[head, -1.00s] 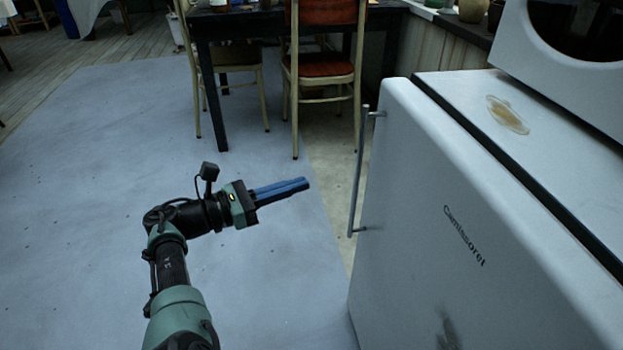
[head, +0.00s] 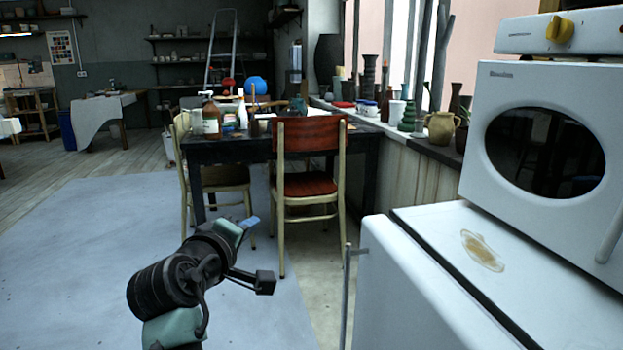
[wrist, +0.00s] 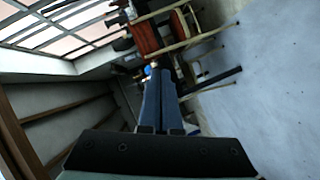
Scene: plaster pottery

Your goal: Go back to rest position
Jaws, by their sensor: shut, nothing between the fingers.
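My gripper (head: 251,223) is raised in front of me in the head view, with its blue fingertips pointing away toward the table and chairs. Most of the fingers are hidden behind my wrist there. In the wrist view the two long blue fingers (wrist: 161,92) lie side by side, shut, with nothing between them. The gripper touches nothing that I can see.
A white fridge (head: 400,300) with a vertical handle (head: 346,295) stands close on the right, a white oven (head: 545,140) on top. A red-backed chair (head: 308,185) and a dark cluttered table (head: 225,150) stand ahead. The grey floor (head: 75,250) at left is clear.

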